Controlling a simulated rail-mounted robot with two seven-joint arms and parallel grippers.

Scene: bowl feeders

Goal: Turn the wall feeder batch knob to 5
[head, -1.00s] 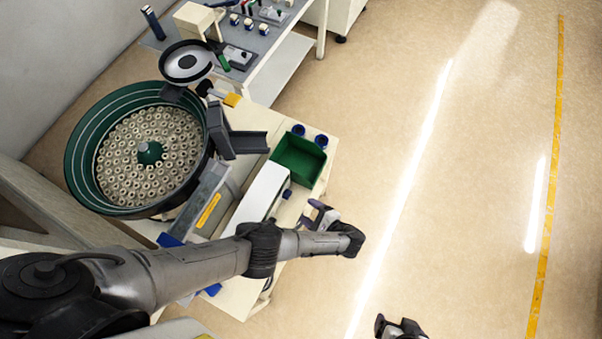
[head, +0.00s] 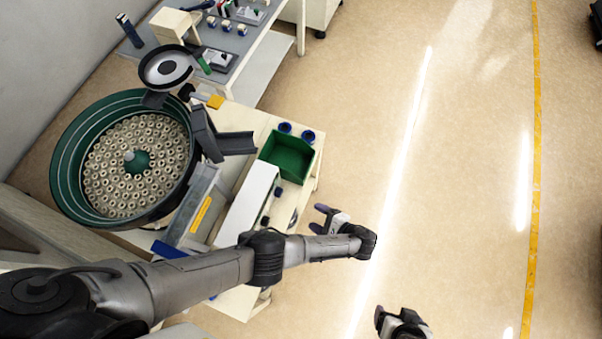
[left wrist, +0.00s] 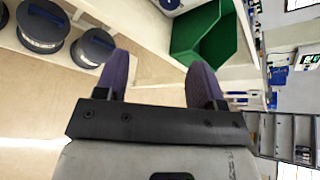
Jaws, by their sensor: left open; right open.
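A large green bowl feeder (head: 68,160) full of pale ring-shaped parts stands by the wall in the head view. A white box (head: 247,208) sits on the cream bench in front of it. A small dark knob (head: 278,192) shows on the box's right side; its numbers cannot be read, and I cannot tell whether it is the batch knob. My left gripper (head: 318,218) is open and empty, right of the box and apart from it. Its purple fingers also show in the left wrist view (left wrist: 160,68). My right gripper (head: 392,315) is open over the floor at the bottom.
The left wrist view shows the bin (left wrist: 212,40) and round spools (left wrist: 42,28) on a shelf. A grey worktable (head: 240,50) stands behind.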

